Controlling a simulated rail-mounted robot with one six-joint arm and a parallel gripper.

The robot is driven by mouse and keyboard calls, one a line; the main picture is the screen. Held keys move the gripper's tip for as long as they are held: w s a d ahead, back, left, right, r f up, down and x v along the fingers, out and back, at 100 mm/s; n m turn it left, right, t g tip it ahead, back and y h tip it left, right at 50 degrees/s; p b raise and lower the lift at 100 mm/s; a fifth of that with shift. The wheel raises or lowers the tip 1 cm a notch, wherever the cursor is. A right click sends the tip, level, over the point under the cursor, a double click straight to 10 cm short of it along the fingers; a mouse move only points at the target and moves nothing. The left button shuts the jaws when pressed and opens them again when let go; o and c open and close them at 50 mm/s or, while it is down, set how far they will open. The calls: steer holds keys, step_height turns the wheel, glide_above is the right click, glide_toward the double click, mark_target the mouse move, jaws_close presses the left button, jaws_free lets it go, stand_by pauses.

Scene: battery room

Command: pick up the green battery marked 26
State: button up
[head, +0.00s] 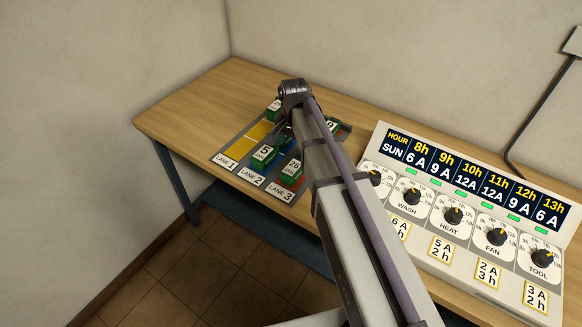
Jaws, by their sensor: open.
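The green battery marked 26 (289,174) lies on the lane board, in lane 3 near its front end, with its white label facing up. My forearm passes just to its right. My gripper (283,136) hangs beneath the wrist, over the board, behind battery 26 and apart from it in the picture. It is small, dark and partly hidden by my arm. It is open, and I see nothing held in it.
A green battery marked 5 (262,156) sits in lane 2, left of 26. Other green batteries stand at the back (273,110) and at the right (331,126), partly hidden. A control panel (452,200) with knobs fills the table's right. The table's left end (190,112) is clear.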

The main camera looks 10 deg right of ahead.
mark_target(295, 165)
steer(key=shift+s+d+r+m, duration=0.15)
steer(key=shift+s+r+m, duration=0.05)
steer(key=shift+s+m, duration=0.2)
steer(key=shift+s+d+r+m, duration=0.2)
steer(key=shift+s+m, duration=0.1)
steer(key=shift+s, duration=0.2)
step_height(295, 165, down, 6)
steer(key=b, duration=0.5)
steer(key=shift+w+a+b, duration=0.15)
steer(key=shift+b, duration=0.25)
step_height(295, 165, down, 5)
steer(key=b, duration=0.5)
steer(key=shift+w+f, duration=0.1)
steer(key=shift+f, duration=0.1)
steer(key=shift+r, duration=0.2)
steer(key=c, duration=1.4)
